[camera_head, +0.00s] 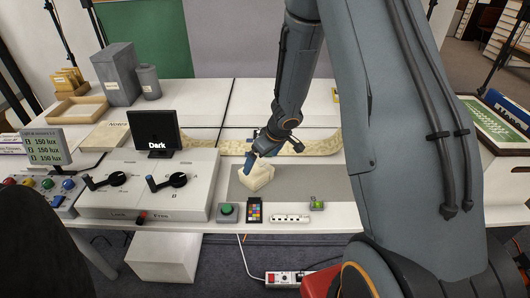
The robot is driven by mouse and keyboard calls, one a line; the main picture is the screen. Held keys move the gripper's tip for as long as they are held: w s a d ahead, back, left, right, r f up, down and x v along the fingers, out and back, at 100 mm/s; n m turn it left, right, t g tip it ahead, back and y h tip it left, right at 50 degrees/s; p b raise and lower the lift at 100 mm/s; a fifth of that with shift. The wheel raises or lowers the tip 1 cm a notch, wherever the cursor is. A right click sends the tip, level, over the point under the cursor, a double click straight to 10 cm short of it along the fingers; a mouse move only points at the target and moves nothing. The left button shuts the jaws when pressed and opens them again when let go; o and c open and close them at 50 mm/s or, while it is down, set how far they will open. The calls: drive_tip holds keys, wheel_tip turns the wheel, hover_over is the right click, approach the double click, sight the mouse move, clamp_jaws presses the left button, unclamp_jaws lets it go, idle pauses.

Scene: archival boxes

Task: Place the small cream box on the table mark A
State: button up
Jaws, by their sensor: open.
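A small cream box (258,179) sits on the grey mat (238,190) in the middle of the table. My gripper (251,161) is open, tilted down, at the box's upper left edge. I cannot tell whether the fingers touch the box or reach around it. Part of the box's top is hidden by the gripper. I cannot make out the table mark A.
A control box with levers (146,188) and a black "Dark" screen (154,132) stand to the left. A green button (228,211), colour chart (254,210) and white power strip (290,219) line the front edge. A tall grey box (116,78) stands back left.

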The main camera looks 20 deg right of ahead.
drive_tip(key=s+d+r+m+t+h+p, duration=0.1)
drive_tip(key=s+d+r, duration=0.15)
drive_tip(key=r, duration=0.45)
drive_tip(key=s+d+r+m+h, duration=0.1)
drive_tip(key=s+r+m+h, duration=0.1)
drive_tip(key=s+r, duration=0.35)
drive_tip(key=s+a+r+m+g, duration=0.1)
drive_tip(key=s+a+r, duration=0.1)
drive_tip(key=s, duration=0.5)
drive_tip(key=s+a+r+m+g+y, duration=0.1)
drive_tip(key=s+a+r, duration=0.2)
drive_tip(key=s, duration=0.4)
drive_tip(key=shift+s+r+g, duration=0.15)
drive_tip(key=shift+r+g, duration=0.25)
drive_tip(key=shift+r, duration=0.25)
wheel_tip(320, 180, down, 7)
drive_tip(key=b, duration=0.6)
drive_tip(key=shift+g, duration=0.4)
